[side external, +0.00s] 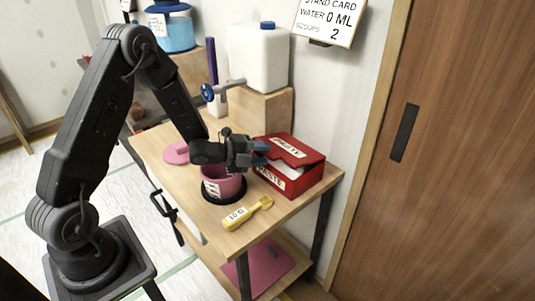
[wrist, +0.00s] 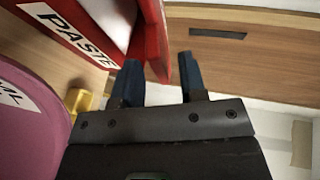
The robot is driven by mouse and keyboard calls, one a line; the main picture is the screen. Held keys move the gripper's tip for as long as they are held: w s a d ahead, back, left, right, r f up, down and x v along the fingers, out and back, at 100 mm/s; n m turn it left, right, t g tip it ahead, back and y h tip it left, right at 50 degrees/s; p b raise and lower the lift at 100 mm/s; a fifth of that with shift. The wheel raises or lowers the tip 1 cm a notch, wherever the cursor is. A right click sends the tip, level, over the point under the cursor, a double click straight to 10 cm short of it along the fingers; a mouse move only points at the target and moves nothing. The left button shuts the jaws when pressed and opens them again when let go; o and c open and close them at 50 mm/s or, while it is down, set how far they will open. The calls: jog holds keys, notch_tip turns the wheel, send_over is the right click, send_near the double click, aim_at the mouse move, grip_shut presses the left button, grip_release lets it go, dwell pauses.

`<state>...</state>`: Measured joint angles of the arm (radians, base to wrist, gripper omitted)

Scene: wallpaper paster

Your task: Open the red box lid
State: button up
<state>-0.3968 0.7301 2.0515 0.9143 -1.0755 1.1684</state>
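The red box (side external: 298,184) with a white PASTE label stands at the right side of the small wooden table. Its red lid (side external: 302,146) is tilted slightly up, with a pale gap between lid and front wall. My gripper (side external: 266,153) is at the box's left front corner, its blue fingers apart. In the wrist view the gripper (wrist: 160,66) is open, and the lid's red edge (wrist: 153,38) shows between the two fingertips. I cannot tell whether a finger touches it. The box's labelled wall (wrist: 75,38) is at upper left, with a whitish inside behind it.
A pink cup (side external: 222,186) sits below my gripper in a dark ring. A yellow scoop (side external: 247,213) lies near the table's front edge. A white jug (side external: 262,58) on a wooden block and a blue-handled tap (side external: 208,92) stand behind. A wall is close behind the box.

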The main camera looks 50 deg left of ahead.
aim_at(286, 149)
jog(key=shift+x, duration=1.05)
grip_shut()
